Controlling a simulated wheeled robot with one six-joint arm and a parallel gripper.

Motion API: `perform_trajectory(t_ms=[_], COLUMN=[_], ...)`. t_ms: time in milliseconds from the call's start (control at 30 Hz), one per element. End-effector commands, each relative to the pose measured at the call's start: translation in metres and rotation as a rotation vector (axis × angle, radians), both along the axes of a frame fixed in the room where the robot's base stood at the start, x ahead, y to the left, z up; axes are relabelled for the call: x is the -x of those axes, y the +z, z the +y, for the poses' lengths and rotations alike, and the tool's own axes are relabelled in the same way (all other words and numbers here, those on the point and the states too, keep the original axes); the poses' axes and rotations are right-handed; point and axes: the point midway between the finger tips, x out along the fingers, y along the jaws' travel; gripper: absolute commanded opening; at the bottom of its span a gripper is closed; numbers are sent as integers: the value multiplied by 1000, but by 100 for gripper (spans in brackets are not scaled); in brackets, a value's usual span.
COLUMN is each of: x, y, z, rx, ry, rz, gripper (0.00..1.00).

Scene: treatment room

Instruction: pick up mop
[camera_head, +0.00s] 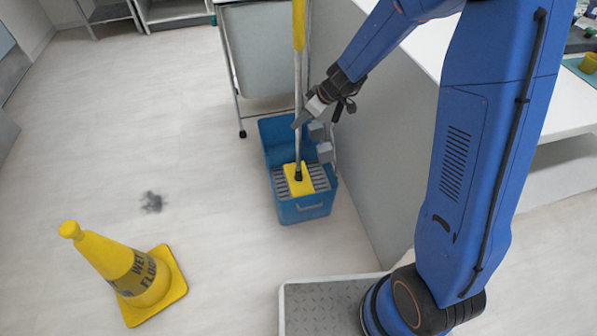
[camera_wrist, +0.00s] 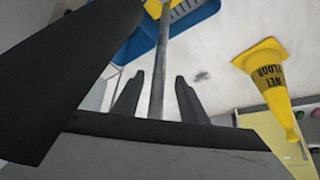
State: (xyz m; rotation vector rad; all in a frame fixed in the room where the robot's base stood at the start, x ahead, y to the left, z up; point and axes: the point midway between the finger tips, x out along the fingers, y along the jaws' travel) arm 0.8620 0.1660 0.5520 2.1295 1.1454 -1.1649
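The mop (camera_head: 298,95) stands upright in the blue mop bucket (camera_head: 306,210). It has a grey handle, a yellow upper grip and a yellow head resting on the grey wringer. My gripper (camera_head: 302,119) is at the middle of the handle, above the bucket. In the wrist view, the handle (camera_wrist: 165,40) passes between the two dark fingers of my gripper (camera_wrist: 159,76), with a gap showing on each side. The fingers are apart and do not look closed on it.
A yellow wet-floor cone (camera_head: 125,268) stands on the floor to the left, near a dark stain (camera_head: 151,202). A grey cart (camera_head: 262,55) stands behind the bucket. A white counter (camera_head: 425,50) is close on the right.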

Motion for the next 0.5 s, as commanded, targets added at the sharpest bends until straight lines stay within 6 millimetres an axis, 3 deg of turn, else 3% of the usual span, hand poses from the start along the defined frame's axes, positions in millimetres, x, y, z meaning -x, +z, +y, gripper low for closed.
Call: perform_trajectory(t_ms=[200, 500], x=[-9, -10], y=[-19, -23], z=[10, 12], rx=[0, 0], ry=[-1, -1], rz=[0, 0], gripper=[39, 39])
